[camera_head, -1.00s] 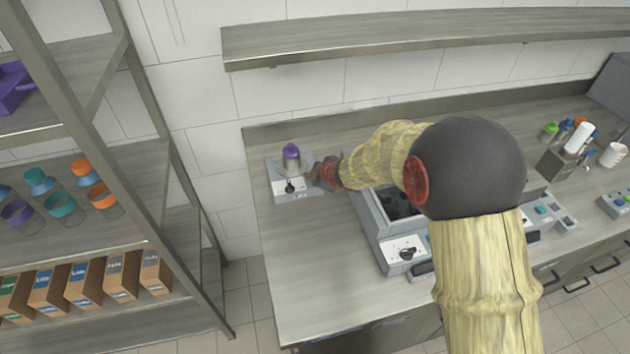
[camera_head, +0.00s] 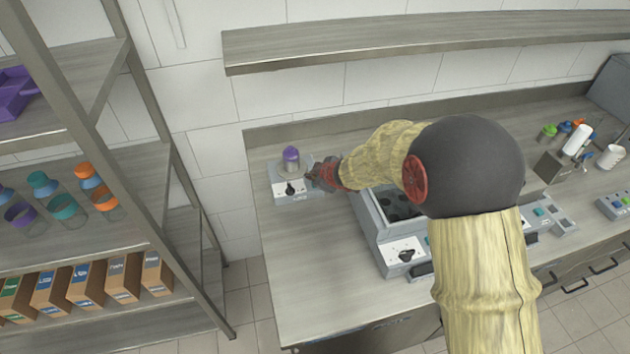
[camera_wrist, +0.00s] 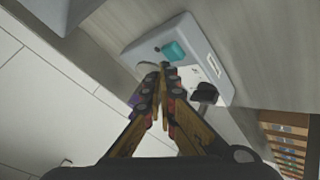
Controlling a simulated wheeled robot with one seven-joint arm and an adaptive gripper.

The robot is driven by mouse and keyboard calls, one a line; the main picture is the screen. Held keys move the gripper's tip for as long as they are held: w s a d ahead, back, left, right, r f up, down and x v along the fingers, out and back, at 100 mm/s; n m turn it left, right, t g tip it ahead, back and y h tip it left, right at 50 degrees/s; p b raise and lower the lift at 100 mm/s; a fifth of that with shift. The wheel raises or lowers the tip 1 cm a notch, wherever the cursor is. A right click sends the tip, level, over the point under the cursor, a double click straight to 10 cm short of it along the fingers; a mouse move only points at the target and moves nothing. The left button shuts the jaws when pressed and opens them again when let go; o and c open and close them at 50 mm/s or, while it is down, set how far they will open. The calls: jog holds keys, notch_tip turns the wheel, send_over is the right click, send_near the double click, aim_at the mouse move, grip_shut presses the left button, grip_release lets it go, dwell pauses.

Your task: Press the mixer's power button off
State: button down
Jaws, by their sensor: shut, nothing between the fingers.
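The mixer (camera_head: 291,192) is a small grey-white box on the left part of the counter. A purple-lidded cup (camera_head: 291,158) stands on it, and a black knob (camera_head: 290,188) is on its front. In the wrist view the mixer (camera_wrist: 190,33) shows a raised teal button (camera_wrist: 173,51) and the black knob (camera_wrist: 205,93). My gripper (camera_head: 312,174) is at the mixer's right side in the head view. In the wrist view my gripper (camera_wrist: 162,72) is shut and empty, its tips close below the teal button. I cannot tell whether they touch anything. The button is hidden in the head view.
A larger grey machine (camera_head: 404,252) with a black knob stands right of the mixer, partly behind my arm. A wall shelf (camera_head: 400,42) runs above the counter. A storage rack (camera_head: 170,160) stands at the left. The counter's front left (camera_head: 315,270) is clear.

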notch_tip(320, 180, up, 6)
jog(key=p, duration=0.6)
dwell(0.4)
